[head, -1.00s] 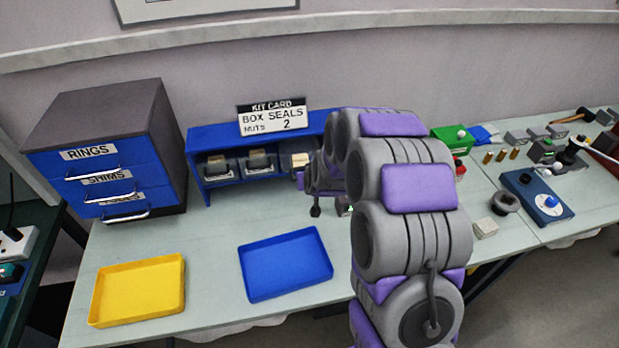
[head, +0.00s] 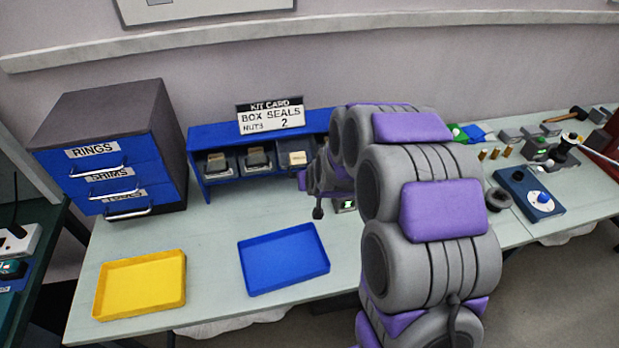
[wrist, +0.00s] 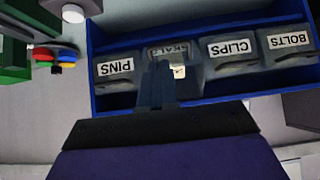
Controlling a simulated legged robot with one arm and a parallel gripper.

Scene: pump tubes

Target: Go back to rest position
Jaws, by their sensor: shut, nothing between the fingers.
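My arm rises at the right of centre in the head view and bends toward the blue bin shelf (head: 207,137). Its end is mostly hidden behind my own arm links, in front of the shelf's right side. In the wrist view my gripper (wrist: 160,75) is shut and empty. Its fingers point at the shelf (wrist: 100,42), overlapping the seals bin (wrist: 163,52) in the picture. I cannot tell how far apart they are. The pins bin (wrist: 115,70), clips bin (wrist: 232,52) and bolts bin (wrist: 288,45) show upside down.
A blue tray (head: 284,288) and a yellow tray (head: 141,313) lie at the table's front left. A drawer cabinet (head: 113,150) stands behind them. A blue box with a knob (head: 522,190) and several small parts lie right of my arm. Bare tabletop separates trays and shelf.

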